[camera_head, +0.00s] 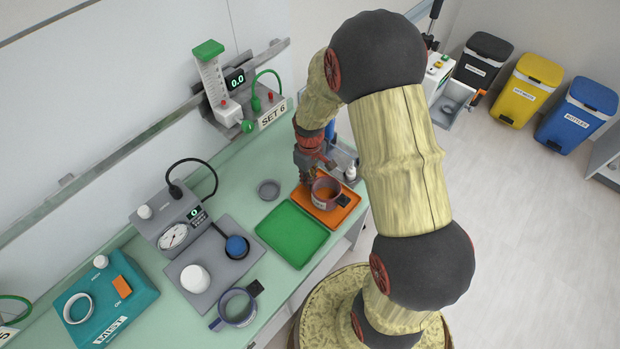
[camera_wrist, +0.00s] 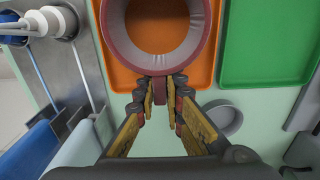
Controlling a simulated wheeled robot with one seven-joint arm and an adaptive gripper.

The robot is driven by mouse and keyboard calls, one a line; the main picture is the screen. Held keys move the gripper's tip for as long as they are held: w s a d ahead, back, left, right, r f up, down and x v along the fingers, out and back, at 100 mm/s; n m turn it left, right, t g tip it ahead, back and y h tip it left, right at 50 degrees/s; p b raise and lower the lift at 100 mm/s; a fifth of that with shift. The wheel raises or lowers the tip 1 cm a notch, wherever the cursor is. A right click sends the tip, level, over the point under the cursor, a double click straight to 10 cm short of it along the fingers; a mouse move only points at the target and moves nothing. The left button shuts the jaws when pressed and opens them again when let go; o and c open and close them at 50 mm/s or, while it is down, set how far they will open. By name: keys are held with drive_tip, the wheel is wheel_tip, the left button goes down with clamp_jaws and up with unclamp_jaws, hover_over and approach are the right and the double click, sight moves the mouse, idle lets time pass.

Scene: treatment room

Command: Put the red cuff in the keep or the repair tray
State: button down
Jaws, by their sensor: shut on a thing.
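The red cuff (camera_head: 326,188), a dark red ring with a grey inner band, is at the orange tray (camera_head: 349,212). I cannot tell whether it rests on the tray floor or hangs just above it. In the wrist view the fingers of my gripper (camera_wrist: 160,100) pinch a small tab on the cuff's wall (camera_wrist: 112,40), and orange shows through the ring. The green tray (camera_head: 292,234) is empty beside the orange one. No keep or repair label is readable on either tray.
A grey dish (camera_head: 268,189) lies behind the green tray. A blue-rimmed cuff (camera_head: 236,307), a gauge box (camera_head: 172,232) and a teal MIST unit (camera_head: 105,300) stand to the left. A rack with bottles (camera_head: 349,172) stands close behind the orange tray.

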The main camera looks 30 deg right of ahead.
drive_tip(key=c, duration=1.8)
unclamp_jaws()
drive_tip(key=shift+r+p, duration=2.5)
drive_tip(key=shift+r, duration=1.05)
